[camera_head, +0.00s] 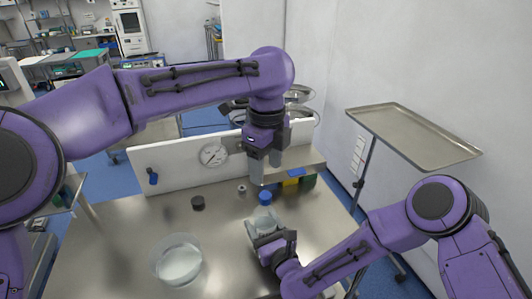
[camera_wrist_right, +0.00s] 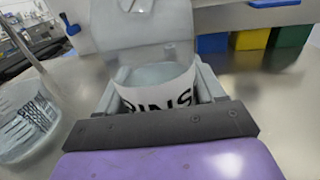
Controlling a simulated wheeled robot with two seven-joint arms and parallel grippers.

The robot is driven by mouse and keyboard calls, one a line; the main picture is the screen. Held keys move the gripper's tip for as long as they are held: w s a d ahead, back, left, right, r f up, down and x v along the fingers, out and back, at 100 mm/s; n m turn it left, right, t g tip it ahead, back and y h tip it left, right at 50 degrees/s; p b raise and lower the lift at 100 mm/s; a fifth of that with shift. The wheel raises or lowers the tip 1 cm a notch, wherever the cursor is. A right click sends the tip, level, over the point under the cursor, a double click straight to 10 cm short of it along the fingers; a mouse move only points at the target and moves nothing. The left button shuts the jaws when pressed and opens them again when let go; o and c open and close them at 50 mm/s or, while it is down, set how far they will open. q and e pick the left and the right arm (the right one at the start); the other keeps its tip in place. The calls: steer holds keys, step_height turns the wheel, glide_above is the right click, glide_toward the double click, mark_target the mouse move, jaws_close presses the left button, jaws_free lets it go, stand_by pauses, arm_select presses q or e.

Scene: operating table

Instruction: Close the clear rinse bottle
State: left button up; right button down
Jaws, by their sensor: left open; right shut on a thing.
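The clear rinse bottle (camera_head: 262,224) stands near the middle of the table, and its white label with dark letters shows in the right wrist view (camera_wrist_right: 160,95). My right gripper (camera_head: 266,236) is shut around the bottle's body.
A clear bowl (camera_head: 177,272) of liquid stands at front left. A white panel with a gauge (camera_head: 212,154) and coloured bins (camera_head: 291,182) line the back. A steel tray (camera_head: 415,138) stands right.

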arm_select(q)
steer(key=shift+s+r, duration=0.1)
steer(key=shift+r, duration=1.8)
arm_select(e)
steer(key=shift+c, duration=0.2)
jaws_free()
steer(key=shift+w, duration=0.1)
steer(key=b+v, duration=0.3)
steer(key=v, duration=0.6)
steer(key=shift+s+d+f, duration=0.15)
steer(key=shift+s+d, duration=0.05)
steer(key=shift+s, duration=0.05)
arm_select(q)
step_height(320, 180, down, 4)
steer(key=shift+r, duration=0.2)
arm_select(e)
steer(key=shift+s+d, duration=0.2)
steer(key=shift+s, duration=0.25)
